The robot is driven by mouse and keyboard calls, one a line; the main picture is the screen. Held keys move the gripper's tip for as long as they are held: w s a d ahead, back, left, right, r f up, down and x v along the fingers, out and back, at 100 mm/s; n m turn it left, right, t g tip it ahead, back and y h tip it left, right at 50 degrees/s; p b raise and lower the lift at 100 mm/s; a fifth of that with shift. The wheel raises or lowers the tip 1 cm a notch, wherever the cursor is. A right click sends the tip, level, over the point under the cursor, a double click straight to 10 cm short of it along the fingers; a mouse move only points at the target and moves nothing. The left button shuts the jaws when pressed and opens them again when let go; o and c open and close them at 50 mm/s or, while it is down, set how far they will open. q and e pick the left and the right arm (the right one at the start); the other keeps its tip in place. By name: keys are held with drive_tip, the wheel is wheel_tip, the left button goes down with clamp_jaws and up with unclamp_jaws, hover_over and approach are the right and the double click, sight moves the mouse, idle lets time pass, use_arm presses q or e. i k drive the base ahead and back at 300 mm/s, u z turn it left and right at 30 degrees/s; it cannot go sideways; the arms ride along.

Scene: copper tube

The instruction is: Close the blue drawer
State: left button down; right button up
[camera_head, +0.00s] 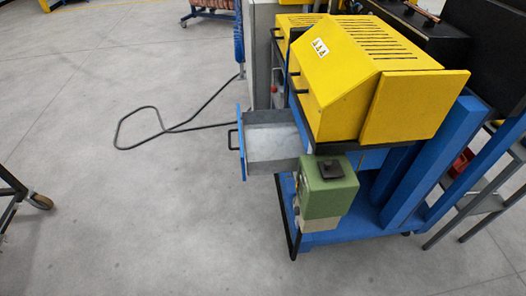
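The blue drawer (243,147) is pulled out to the left from under a yellow machine housing (345,80). Its blue front panel faces left and carries a dark handle (232,139). The grey metal inside of the drawer is visible and looks empty. The housing sits on a blue wheeled frame (405,185). Neither of my grippers shows in the head view.
A green box (328,188) is at the near side of the blue frame, close to the drawer. A black cable (150,135) loops on the floor to the left. A caster wheel (40,201) shows at the left edge. The grey floor left of the drawer is mostly clear.

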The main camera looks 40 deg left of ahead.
sight(274, 143)
drive_tip(key=u, duration=0.45)
drive_tip(key=i, duration=0.85)
drive_tip(key=u, duration=0.7)
